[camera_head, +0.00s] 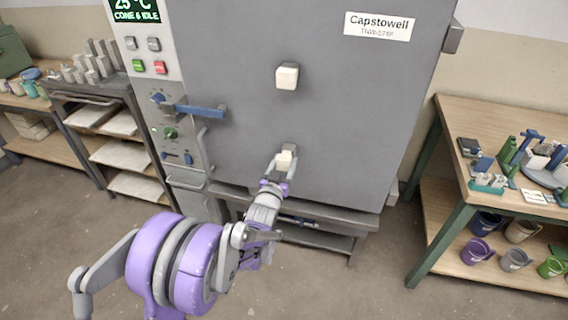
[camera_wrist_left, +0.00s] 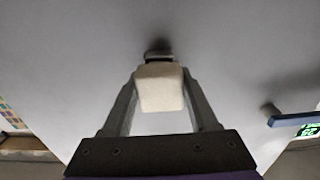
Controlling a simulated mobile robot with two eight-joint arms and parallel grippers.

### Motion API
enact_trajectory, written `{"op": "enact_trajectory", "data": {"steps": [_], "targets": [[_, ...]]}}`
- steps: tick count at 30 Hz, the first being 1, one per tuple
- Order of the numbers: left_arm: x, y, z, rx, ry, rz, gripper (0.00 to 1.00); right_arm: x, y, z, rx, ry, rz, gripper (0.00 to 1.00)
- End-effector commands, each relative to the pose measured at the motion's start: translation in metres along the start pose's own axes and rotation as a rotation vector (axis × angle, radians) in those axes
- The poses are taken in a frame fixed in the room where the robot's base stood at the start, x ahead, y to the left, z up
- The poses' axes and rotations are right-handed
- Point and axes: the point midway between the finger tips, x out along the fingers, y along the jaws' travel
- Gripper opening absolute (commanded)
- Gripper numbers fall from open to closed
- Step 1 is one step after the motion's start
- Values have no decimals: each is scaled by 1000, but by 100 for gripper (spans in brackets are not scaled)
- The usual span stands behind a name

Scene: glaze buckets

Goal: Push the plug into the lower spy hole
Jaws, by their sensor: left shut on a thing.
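The kiln door (camera_head: 325,120) is a large grey upright face in the head view. A cream plug (camera_head: 284,160) is at its lower part, held by my left gripper (camera_head: 279,166). In the left wrist view the plug (camera_wrist_left: 160,88) sits between the two fingers of my left gripper (camera_wrist_left: 160,95), which is shut on it. A dark round fitting (camera_wrist_left: 158,56) shows just behind the plug on the door. I cannot tell how deep the plug sits in the lower spy hole, which is hidden. Another cream plug (camera_head: 287,76) sits higher on the door. My right gripper is not in view.
A blue door handle (camera_head: 201,111) juts out left of the door, beside the control panel (camera_head: 145,60). A shelf rack (camera_head: 110,125) stands at the left. A wooden workbench (camera_head: 455,110) with tools and buckets stands at the right. The floor between is clear.

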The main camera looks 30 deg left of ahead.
Motion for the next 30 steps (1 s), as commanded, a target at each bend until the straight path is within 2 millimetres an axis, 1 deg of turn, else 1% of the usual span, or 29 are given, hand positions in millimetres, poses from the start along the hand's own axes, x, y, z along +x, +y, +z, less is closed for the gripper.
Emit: {"op": "enact_trajectory", "data": {"steps": [15, 25, 30], "targets": [[13, 0, 0, 0, 0, 0, 0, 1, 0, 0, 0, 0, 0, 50], [13, 0, 0, 0, 0, 0, 0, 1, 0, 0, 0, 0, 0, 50], [16, 0, 0, 0, 0, 0, 0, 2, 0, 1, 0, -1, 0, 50]]}}
